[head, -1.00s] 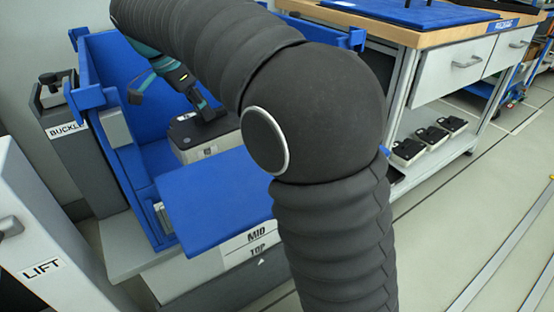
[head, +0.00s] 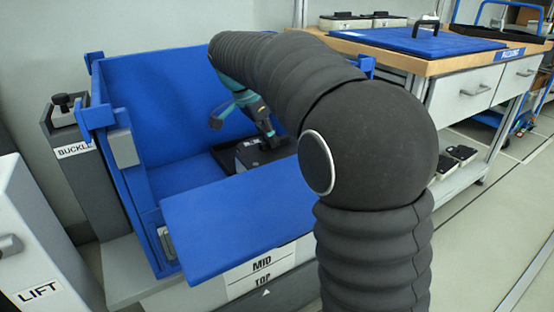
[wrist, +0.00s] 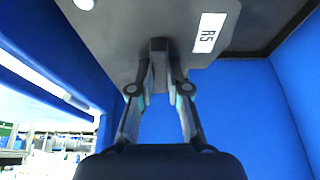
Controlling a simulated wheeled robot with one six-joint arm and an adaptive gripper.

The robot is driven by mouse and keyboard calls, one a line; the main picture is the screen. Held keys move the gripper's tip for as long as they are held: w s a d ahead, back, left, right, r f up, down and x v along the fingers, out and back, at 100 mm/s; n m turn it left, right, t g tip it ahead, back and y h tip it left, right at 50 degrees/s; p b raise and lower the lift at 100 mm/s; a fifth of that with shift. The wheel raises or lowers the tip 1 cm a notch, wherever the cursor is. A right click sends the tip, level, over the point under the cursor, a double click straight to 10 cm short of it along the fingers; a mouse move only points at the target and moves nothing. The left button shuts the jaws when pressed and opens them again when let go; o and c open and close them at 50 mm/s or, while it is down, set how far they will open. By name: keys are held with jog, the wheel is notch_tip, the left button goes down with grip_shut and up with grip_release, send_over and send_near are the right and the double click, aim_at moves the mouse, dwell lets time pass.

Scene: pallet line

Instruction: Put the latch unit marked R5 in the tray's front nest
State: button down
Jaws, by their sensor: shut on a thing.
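The latch unit marked R5 (wrist: 203,52) is a grey-topped block with a white label and an upright grip. It fills the top of the wrist view. My gripper (wrist: 159,72) is shut on that grip. In the head view my gripper (head: 269,134) reaches into the blue box, and the unit (head: 256,151) shows there as a dark top. A dark tray (head: 224,157) lies by it inside the box; its nests cannot be made out. Whether the unit is seated or still raised I cannot tell.
The blue box (head: 125,180) has high walls and a lowered front flap (head: 235,220) over MID and TOP labels. BUCKLE (head: 72,150) and LIFT (head: 38,290) posts stand left. A bench (head: 450,66) with a blue lid (head: 415,40) stands right; dark-topped units sit on its lower shelf.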

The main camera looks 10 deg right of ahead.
jog(key=shift+w+d, duration=0.15)
jog(key=shift+d, duration=0.4)
jog(key=shift+w+d, duration=0.15)
jog(key=shift+d, duration=0.35)
notch_tip(320, 180, down, 2)
jog(key=shift+f+b, duration=0.25)
jog(key=shift+b, duration=0.15)
jog(key=shift+f+b, duration=0.45)
jog(key=shift+f, duration=1.8)
jog(key=shift+f, duration=0.1)
jog(key=c, duration=1.1)
grip_release()
jog(key=shift+c, duration=0.2)
jog(key=p+v, duration=0.2)
jog(key=v, duration=1)
jog(key=shift+d+p, duration=0.1)
jog(key=shift+p, duration=0.2)
